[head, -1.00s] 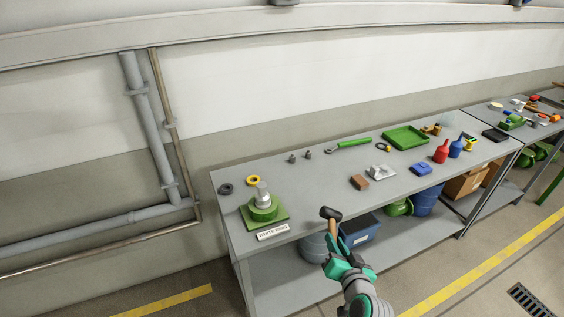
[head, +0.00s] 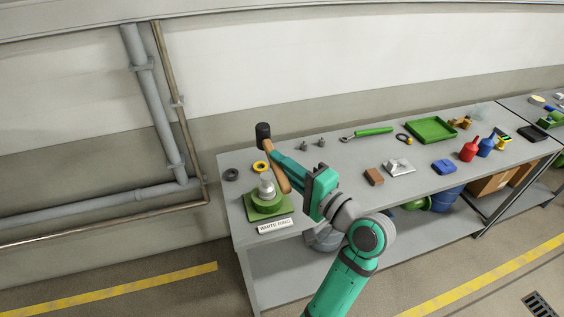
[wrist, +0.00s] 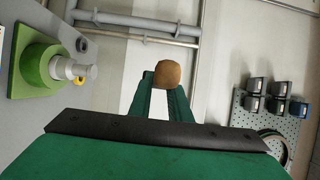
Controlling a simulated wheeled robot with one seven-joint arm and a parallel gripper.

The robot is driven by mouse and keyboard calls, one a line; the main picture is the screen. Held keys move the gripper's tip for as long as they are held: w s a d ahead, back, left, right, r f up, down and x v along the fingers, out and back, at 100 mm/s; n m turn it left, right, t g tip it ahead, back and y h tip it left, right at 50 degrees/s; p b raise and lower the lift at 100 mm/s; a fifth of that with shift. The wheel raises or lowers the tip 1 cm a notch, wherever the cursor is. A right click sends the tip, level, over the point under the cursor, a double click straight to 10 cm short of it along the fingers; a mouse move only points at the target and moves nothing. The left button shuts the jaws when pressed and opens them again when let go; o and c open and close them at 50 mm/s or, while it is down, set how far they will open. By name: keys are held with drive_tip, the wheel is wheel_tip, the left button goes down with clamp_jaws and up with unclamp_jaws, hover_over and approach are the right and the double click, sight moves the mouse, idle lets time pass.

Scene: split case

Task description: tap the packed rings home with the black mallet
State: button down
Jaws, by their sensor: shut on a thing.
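My gripper (head: 277,163) is shut on the wooden handle of the black mallet (head: 263,131). The mallet is raised above the table's left end, black head up and handle end pointing down. In the wrist view the round wooden handle end (wrist: 167,74) shows between the fingers; the black head is hidden there. The green fixture (head: 267,207) stands just below the handle, on a square green plate, with a pale metal stepped post (head: 266,186) on top. It also shows at the left of the wrist view (wrist: 36,65). I cannot make out separate packed rings. The mallet appears apart from the fixture.
A black ring (head: 231,174) and a yellow ring (head: 261,167) lie behind the fixture. A "WHITE RING" label (head: 274,226) is in front. Small metal parts, a green-handled tool (head: 373,132), a brown block (head: 374,176) and a green tray (head: 431,129) lie right on the grey table (head: 330,172).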

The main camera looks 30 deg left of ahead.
drive_tip(key=shift+s+d, duration=0.1)
drive_tip(key=shift+f, duration=2.5)
wheel_tip(320, 180, down, 7)
wheel_tip(320, 180, up, 7)
